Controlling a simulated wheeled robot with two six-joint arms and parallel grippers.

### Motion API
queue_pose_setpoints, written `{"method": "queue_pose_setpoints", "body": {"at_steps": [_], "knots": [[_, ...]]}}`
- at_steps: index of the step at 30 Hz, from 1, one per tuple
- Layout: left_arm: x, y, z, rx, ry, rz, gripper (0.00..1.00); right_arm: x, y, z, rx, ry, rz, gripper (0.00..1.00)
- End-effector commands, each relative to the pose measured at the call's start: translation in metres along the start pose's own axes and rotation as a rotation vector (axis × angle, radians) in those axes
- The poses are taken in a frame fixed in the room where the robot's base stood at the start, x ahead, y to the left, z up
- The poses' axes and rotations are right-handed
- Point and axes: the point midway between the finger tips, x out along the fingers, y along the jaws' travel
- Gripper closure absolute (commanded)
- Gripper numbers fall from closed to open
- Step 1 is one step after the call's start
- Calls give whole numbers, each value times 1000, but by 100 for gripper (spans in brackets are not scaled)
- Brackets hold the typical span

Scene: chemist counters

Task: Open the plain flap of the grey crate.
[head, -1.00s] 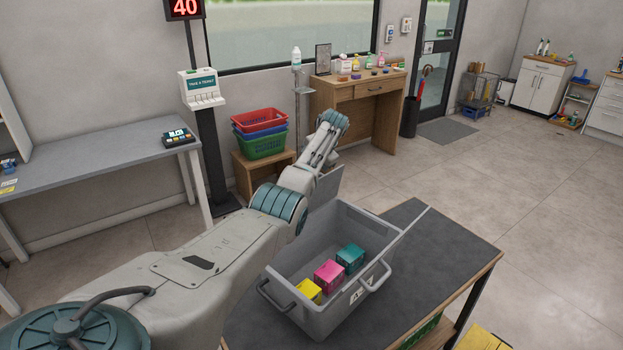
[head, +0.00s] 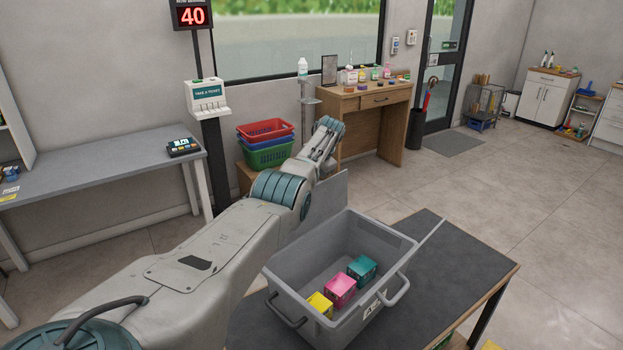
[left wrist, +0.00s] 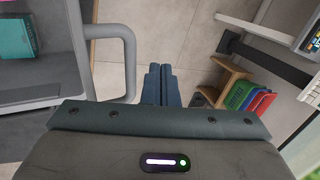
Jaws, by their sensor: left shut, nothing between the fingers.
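The grey crate (head: 300,268) stands on the dark-topped table, its top open between the flaps. A plain grey panel (head: 331,192), apparently one flap, stands raised at its far left side, partly behind my left arm. Another flap (head: 428,234) sticks up and outward at its right side, seen nearly edge-on. My left gripper's fingers are hidden in the head view. In the left wrist view my left gripper (left wrist: 158,68) is shut and empty, over the floor to the right of the crate's handle (left wrist: 130,62); I see no contact. My right gripper is out of view.
Yellow (head: 319,304), pink (head: 340,290) and teal (head: 362,269) boxes lie in the crate. The dark tabletop (head: 445,262) is bare right of the crate. Stacked baskets (head: 267,144) and a wooden desk (head: 350,98) stand behind. Floor at the right is clear.

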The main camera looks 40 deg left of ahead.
Motion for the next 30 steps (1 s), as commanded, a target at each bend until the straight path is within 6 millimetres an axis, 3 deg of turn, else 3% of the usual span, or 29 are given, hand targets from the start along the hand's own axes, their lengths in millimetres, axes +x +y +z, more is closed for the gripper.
{"method": "queue_pose_setpoints", "body": {"at_steps": [30], "knots": [[0,0,0,0,0,-1,100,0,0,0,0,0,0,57]]}}
